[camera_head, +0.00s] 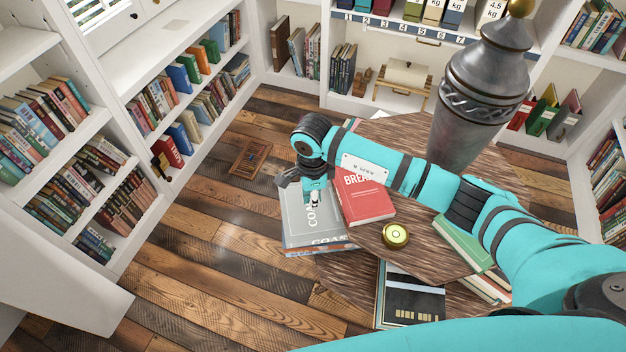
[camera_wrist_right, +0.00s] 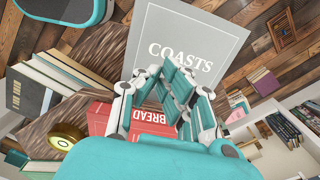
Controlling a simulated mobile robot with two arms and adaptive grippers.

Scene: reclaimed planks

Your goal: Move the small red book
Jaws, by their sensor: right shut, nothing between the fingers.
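The small red book (camera_head: 362,203), with "BREAD" on its cover, lies flat on the wood-grained table (camera_head: 438,262), beside a large grey book (camera_head: 302,222) marked "COASTS". My right arm reaches across the table from the right and passes over the far part of the red book. My right gripper (camera_head: 316,203) is over the grey book, just left of the red one; its fingers are shut with nothing between them. In the right wrist view the shut fingers (camera_wrist_right: 168,88) point at the grey book (camera_wrist_right: 188,45). They partly hide the red book (camera_wrist_right: 102,117). My left gripper is not in view.
A round brass object (camera_head: 396,235) sits near the red book. A green book (camera_head: 462,243) lies right of it. A tall grey metal urn (camera_head: 470,115) stands at the back. Filled bookshelves line the walls. The plank floor (camera_head: 200,265) left of the table is mostly clear.

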